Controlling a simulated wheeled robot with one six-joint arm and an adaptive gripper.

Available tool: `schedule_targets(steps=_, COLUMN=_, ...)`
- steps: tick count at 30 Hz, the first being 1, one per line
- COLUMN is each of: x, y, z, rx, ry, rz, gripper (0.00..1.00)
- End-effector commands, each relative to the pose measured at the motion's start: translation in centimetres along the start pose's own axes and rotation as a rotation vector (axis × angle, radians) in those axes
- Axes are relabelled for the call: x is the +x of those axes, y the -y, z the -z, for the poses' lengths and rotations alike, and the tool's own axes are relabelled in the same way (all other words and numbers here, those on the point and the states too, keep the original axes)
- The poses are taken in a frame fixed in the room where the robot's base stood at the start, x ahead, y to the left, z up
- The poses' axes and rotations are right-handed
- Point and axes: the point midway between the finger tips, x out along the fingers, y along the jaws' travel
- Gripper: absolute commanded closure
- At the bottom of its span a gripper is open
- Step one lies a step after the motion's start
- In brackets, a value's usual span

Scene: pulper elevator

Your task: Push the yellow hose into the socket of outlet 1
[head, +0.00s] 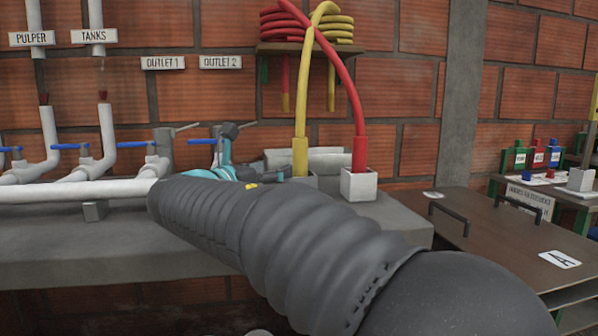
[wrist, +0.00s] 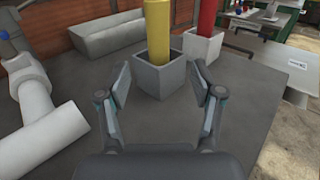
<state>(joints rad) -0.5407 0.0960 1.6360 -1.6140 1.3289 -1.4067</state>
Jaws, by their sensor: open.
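The yellow hose (head: 300,155) hangs in an arc with its thick yellow end upright in a light grey square holder. In the wrist view the yellow end (wrist: 162,30) stands in its holder (wrist: 161,80), ahead of my gripper (wrist: 161,84). My gripper is open and empty, its fingers spread left and right of the holder's near side in the picture. The OUTLET 1 sign (head: 162,62) is on the brick wall, above white pipes with blue valve handles. I cannot make out the outlet 1 socket clearly; my arm covers part of that area.
A red hose (head: 359,150) stands in a second holder (head: 373,184) right of the yellow one. The OUTLET 2 sign (head: 220,62) is beside OUTLET 1. A white pipe (wrist: 45,125) lies left of my gripper. A long grey block (wrist: 108,36) sits behind. The right counter side is clear.

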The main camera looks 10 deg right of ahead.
Motion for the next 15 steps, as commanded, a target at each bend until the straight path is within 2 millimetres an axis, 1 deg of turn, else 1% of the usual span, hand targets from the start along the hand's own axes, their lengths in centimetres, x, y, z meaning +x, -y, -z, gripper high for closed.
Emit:
schedule_targets(steps=1, x=1.0, y=0.1, z=0.1, rx=0.0, ry=-0.001, rz=0.003, gripper=0.34)
schedule_targets(steps=3, x=2.3, y=0.0, z=0.1, rx=0.001, ry=-0.001, rz=0.002, gripper=0.34)
schedule_targets(steps=9, x=5.4, y=0.0, z=0.1, rx=0.001, ry=-0.002, rz=-0.001, gripper=0.34)
schedule_targets(steps=15, x=6.7, y=0.1, z=0.1, rx=0.002, ry=-0.002, rz=-0.001, gripper=0.34)
